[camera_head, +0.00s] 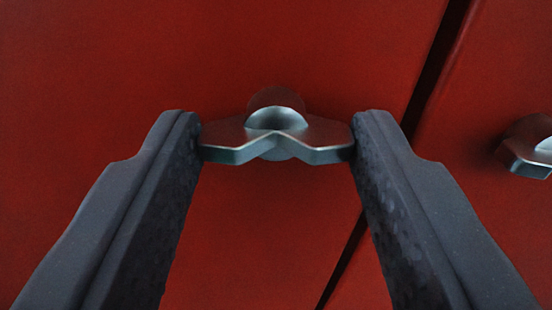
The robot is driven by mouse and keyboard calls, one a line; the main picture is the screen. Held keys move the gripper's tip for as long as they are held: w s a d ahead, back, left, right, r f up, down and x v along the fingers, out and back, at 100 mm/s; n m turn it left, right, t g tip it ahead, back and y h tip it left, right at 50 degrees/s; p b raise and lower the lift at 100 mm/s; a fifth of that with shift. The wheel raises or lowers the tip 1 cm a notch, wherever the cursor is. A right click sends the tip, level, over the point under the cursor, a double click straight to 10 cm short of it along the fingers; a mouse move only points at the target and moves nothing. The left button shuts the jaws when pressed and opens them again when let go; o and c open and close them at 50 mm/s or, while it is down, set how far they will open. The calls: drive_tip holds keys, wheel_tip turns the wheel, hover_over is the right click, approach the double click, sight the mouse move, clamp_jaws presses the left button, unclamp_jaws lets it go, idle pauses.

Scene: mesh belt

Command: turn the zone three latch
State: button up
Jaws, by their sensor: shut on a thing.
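A grey metal latch (318,137) with two wings and a round hub sits on a red panel (130,60) in the middle of the head camera view. My gripper (277,146) is shut on the latch. One dark finger touches the left wing's end and the other touches the right wing's end. The wings lie about level across the picture. No zone label shows, so I cannot tell the latch's number.
A second metal latch (530,148) is at the right edge, partly cut off, on a neighbouring red panel (500,240). A dark slanting gap (435,70) separates the two panels, passing behind my right finger.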

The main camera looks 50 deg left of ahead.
drive_tip(key=n+b, duration=0.1)
drive_tip(key=n, duration=0.3)
drive_tip(key=shift+d, duration=0.1)
drive_tip(key=n+b, duration=0.3)
drive_tip(key=n, duration=0.1)
drive_tip(key=shift+f+n, duration=0.15)
drive_tip(key=shift+n, duration=0.15)
drive_tip(key=n+b, duration=0.3)
drive_tip(key=n, duration=0.1)
drive_tip(key=shift+f, duration=0.1)
drive_tip(key=shift+n+b, duration=1.6)
drive_tip(key=shift+n, duration=0.5)
drive_tip(key=o, duration=1)
